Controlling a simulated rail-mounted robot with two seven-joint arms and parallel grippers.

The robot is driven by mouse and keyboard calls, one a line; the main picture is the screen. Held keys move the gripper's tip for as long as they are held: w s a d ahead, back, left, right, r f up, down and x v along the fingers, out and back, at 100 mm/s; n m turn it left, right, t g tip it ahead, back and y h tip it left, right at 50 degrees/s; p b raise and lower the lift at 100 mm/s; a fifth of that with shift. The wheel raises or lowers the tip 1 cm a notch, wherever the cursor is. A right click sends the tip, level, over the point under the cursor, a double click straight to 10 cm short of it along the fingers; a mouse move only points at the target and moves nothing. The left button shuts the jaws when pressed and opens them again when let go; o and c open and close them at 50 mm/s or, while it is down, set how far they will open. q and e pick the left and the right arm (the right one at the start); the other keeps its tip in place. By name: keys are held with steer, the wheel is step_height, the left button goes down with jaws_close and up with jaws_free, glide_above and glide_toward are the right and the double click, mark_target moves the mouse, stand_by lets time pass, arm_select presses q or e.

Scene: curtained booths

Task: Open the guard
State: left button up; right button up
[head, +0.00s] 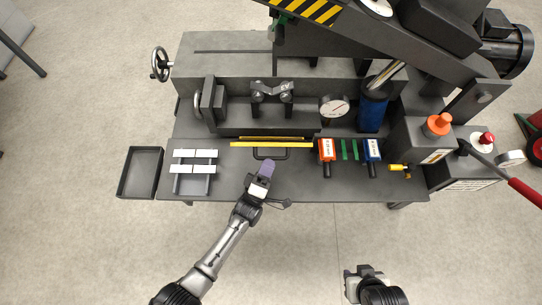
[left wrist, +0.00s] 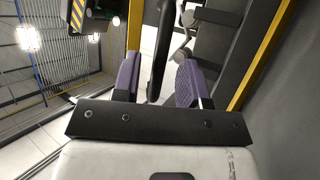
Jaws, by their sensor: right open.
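The guard shows as a yellow-edged bar (head: 272,139) along the front of the machine, with a black handle (head: 270,154) below it. Whether a clear panel belongs to it I cannot tell. My left gripper (head: 267,168) is at the handle, its purple fingers pointing toward the machine. In the left wrist view its fingers (left wrist: 158,82) are apart, with a dark bar (left wrist: 157,50), apparently the handle, between them and a gap on each side. My right gripper (head: 363,270) is open and empty at the bottom of the head view, away from the machine.
A red tool (head: 326,150) and a blue tool (head: 372,150) stand right of the handle. An orange button (head: 438,124) tops a box at right. The floor in front is clear.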

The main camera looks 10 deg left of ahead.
arm_select(q)
steer(key=p+v, duration=0.1)
steer(key=v, duration=1)
steer(key=shift+s+p, duration=0.25)
steer(key=shift+p, duration=0.1)
